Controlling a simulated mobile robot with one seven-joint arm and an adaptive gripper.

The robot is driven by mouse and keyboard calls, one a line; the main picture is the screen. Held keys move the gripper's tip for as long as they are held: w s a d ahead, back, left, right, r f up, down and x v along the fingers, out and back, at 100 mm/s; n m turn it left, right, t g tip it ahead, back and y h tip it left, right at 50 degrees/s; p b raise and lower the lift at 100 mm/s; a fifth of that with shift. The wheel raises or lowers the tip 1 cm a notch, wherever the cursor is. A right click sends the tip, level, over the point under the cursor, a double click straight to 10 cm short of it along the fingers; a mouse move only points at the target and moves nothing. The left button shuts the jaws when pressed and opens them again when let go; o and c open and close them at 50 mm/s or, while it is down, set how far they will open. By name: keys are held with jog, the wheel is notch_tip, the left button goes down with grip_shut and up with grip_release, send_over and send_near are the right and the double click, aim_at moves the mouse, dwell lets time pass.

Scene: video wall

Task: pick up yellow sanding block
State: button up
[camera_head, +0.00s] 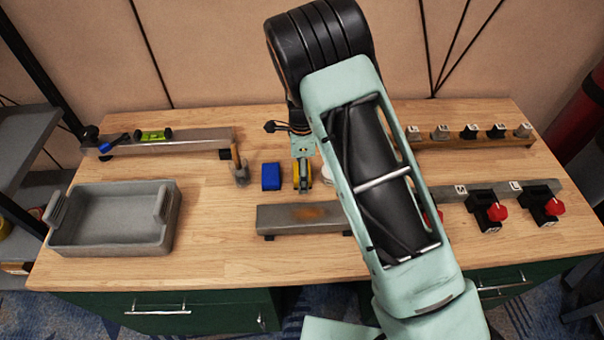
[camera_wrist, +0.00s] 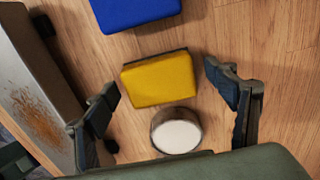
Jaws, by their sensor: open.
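The yellow sanding block (camera_wrist: 158,79) lies on the wooden bench top in the wrist view, ahead of and between my gripper's two fingers. My gripper (camera_wrist: 168,98) is open, with a finger on each side and a gap between each finger and the block. In the head view my gripper (camera_head: 303,178) hangs over the block and covers most of it; a bit of yellow (camera_head: 296,172) shows beside the fingers. How high the fingertips are above the bench is hard to tell.
A blue block (camera_head: 271,177) lies just left of my gripper. A round white-topped piece (camera_wrist: 177,136) sits close to the yellow block. A grey rusty bar (camera_head: 280,221) stands in front. A grey tray (camera_head: 110,240) is at left; red-knobbed clamps (camera_head: 490,211) are at right.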

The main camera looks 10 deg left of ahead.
jog(key=shift+c, duration=0.6)
jog(key=c, duration=1.1)
jog(key=shift+r, duration=0.1)
jog(key=shift+r, duration=0.6)
jog(key=shift+s+d+r+b, duration=0.25)
jog(key=shift+s+d+r, duration=0.3)
jog(key=shift+s+r, duration=1.6)
jog(key=shift+s+d+r+b, duration=0.2)
jog(key=shift+s+d+r, duration=0.3)
jog(key=shift+s+r, duration=1.55)
jog(key=shift+s+d+r+b, duration=0.25)
jog(key=shift+s+d+r, duration=0.3)
jog(key=shift+s+r, duration=1.6)
jog(key=shift+s+f, duration=0.45)
jog(key=shift+f, duration=0.1)
